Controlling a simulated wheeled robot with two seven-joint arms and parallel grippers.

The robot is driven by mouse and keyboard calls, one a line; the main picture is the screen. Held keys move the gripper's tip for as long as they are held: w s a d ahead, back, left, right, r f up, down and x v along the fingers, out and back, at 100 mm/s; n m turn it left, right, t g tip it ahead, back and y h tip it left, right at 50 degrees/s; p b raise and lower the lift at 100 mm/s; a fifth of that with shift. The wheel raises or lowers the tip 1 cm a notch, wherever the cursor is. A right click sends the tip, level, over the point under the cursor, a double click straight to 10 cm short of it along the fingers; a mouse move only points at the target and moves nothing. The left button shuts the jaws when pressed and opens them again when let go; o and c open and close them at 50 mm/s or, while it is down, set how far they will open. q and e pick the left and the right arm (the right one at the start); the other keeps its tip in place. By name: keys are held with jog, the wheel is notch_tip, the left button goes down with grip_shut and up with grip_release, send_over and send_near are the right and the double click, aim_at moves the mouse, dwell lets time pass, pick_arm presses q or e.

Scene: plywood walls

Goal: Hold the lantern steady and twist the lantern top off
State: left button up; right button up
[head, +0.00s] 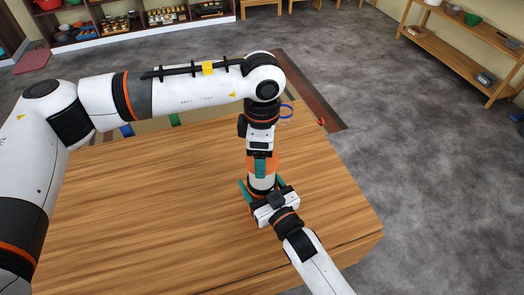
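The lantern (262,183) stands upright on the wooden table (160,205), near its right side. It has a white body, a dark band and an orange upper part (273,166), its top. My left gripper (260,170) points down over the top, with one teal finger in front of the orange part. Its other finger is hidden, so its grip is unclear. My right gripper (262,185) comes from the lower right, with teal fingers on the left and right of the lantern body. I cannot tell whether both touch it. The lantern's base is mostly hidden by this gripper.
The table is otherwise bare, with free room to the left. Behind it lies a rug (308,92) with coloured items, including a blue ring (286,111). A wooden shelf (460,55) stands at the far right and a stocked shelf (140,22) at the back left.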

pick_arm(q)
jog(key=o, duration=0.4)
jog(key=shift+c, duration=0.2)
notch_tip(320, 180, up, 12)
jog(key=shift+c, duration=0.3)
